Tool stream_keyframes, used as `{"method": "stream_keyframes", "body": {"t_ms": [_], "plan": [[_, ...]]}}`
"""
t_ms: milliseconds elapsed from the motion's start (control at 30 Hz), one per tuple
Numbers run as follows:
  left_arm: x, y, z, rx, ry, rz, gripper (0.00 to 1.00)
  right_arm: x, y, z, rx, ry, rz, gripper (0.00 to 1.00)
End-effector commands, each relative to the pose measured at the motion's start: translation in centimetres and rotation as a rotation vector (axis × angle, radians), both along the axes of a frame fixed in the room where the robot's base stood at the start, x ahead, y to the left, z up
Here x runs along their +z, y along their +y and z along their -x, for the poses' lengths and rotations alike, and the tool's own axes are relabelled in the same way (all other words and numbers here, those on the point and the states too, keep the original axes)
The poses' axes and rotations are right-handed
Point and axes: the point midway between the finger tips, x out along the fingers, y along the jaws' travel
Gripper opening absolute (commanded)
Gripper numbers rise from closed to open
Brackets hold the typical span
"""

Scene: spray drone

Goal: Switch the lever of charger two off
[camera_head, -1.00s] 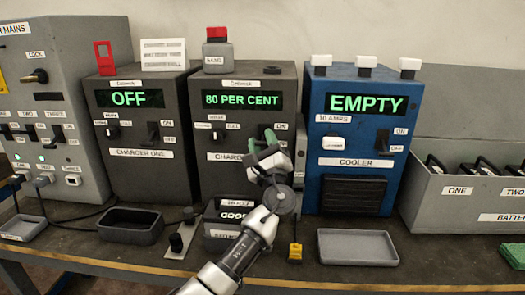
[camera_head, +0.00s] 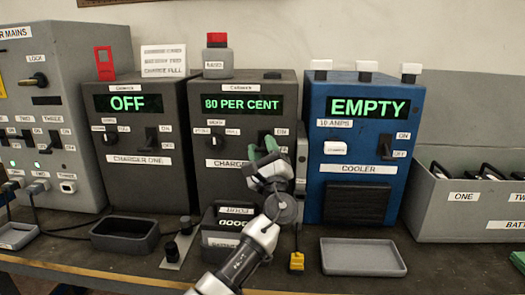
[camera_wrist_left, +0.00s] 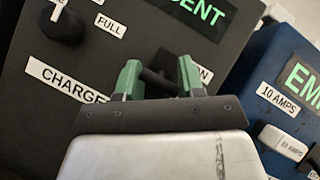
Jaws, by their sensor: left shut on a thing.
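Charger two is the dark box (camera_head: 217,180) in the middle, with a green "80 PER CENT" display (camera_head: 236,104). Its name label (camera_head: 228,163) is partly hidden by my gripper. My left gripper (camera_head: 263,157), with green fingertips, is at the box's right front, below its "ON" label. In the left wrist view the gripper (camera_wrist_left: 158,82) is shut on the dark lever (camera_wrist_left: 158,77), which lies between the green fingertips. The fingers hide most of the lever in the head view, so I cannot tell its position clearly. My right gripper is not in view.
Charger one (camera_head: 145,185), reading "OFF", stands to the left. The blue cooler (camera_head: 325,195), reading "EMPTY", stands close on the right. A battery (camera_head: 222,228) sits low before charger two. A yellow-tagged item (camera_head: 297,261) and a grey tray (camera_head: 362,270) lie on the bench.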

Motion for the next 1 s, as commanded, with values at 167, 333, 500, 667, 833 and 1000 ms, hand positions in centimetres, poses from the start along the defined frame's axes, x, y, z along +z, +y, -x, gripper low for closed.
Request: {"method": "stream_keyframes", "body": {"t_ms": [167,333,500,667,833,1000], "plan": [[0.2,-0.2,0.1,-0.004,-0.004,-0.003,0.15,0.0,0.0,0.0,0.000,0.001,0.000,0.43],[0.2,-0.2,0.1,-0.003,-0.004,-0.002,0.48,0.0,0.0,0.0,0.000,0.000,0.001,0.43],[0.1,-0.1,0.0,-0.002,-0.001,-0.002,0.59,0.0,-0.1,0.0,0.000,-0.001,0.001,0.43],[0.0,-0.1,0.0,-0.001,0.000,-0.001,0.59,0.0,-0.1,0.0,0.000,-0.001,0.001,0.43],[-0.9,-0.5,1.0,-0.003,0.002,-0.002,0.59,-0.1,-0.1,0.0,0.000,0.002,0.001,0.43],[-2.8,-1.4,3.6,-0.003,0.001,-0.001,0.59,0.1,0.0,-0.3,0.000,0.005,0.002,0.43]]}}
